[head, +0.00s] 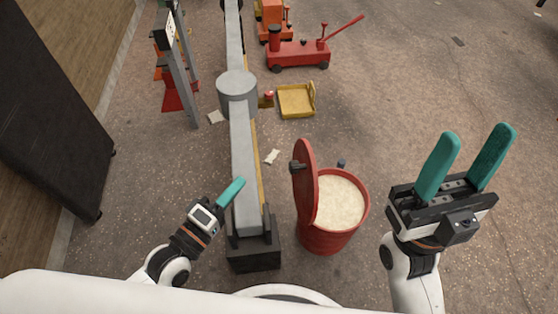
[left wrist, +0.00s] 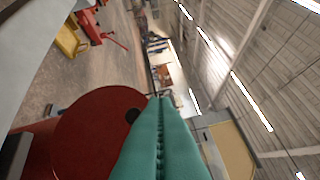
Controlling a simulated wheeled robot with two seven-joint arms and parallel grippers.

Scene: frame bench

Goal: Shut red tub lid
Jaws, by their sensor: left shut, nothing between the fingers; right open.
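The red tub (head: 325,238) stands on the floor right of the grey beam and is filled with a pale grainy material. Its round red lid (head: 306,180) stands raised, close to upright, at the left side of the rim. The lid also shows face-on in the left wrist view (left wrist: 85,130), with a dark knob partly behind my fingers. My right gripper (head: 476,145) is open and empty, to the right of the tub.
A long grey beam (head: 243,165) on a dark support runs between my left gripper and the tub. A yellow tray (head: 296,101) and a red wheeled jack (head: 298,54) stand farther back. A black cabinet (head: 50,110) is at the left. Floor right of the tub is clear.

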